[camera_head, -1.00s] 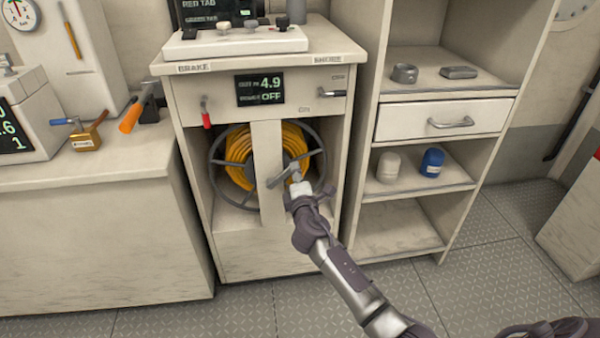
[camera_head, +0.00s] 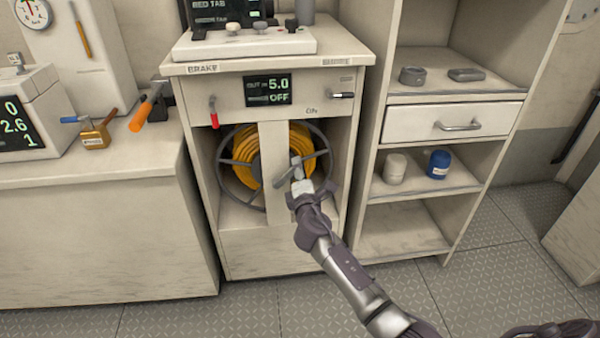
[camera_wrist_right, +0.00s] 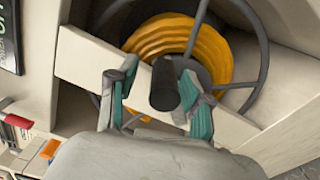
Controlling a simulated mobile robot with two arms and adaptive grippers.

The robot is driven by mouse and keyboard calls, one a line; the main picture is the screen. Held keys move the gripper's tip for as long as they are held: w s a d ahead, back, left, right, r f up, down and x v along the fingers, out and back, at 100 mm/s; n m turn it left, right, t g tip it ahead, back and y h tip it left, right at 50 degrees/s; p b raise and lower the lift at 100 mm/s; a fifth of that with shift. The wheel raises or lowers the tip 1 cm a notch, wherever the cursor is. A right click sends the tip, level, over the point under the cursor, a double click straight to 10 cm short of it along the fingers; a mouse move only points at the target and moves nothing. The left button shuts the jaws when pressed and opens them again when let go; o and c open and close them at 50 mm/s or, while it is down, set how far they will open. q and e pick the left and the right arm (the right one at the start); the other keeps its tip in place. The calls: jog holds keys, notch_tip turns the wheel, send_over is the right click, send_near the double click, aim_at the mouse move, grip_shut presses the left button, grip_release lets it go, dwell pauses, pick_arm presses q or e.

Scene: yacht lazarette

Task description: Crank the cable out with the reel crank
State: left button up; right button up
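The cable reel, with yellow-orange cable (camera_head: 244,168) on it and a dark spoked rim, sits in the open bay of the cabinet (camera_head: 265,255), behind a pale upright post (camera_head: 273,190). The crank handle (camera_wrist_right: 165,85) is a short dark grey cylinder in the right wrist view. My right gripper (camera_head: 297,180) is at the crank, in front of the post. In the right wrist view the gripper (camera_wrist_right: 160,100) has its fingers apart on either side of the handle, with a visible gap at the left finger. The display (camera_head: 267,89) reads 5.0 and OFF. My left gripper is not in view.
A red-handled brake lever (camera_head: 215,118) hangs left of the display, and a small lever (camera_head: 342,95) is on the right. A shelf unit with a drawer (camera_head: 453,122) stands close on the right. A counter (camera_head: 85,172) with tools is on the left. The floor in front is clear.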

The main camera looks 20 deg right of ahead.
jog(key=shift+s+f, duration=0.1)
jog(key=shift+s, duration=0.3)
jog(key=v, duration=1.1)
jog(key=shift+s, duration=0.15)
jog(key=shift+a, duration=0.1)
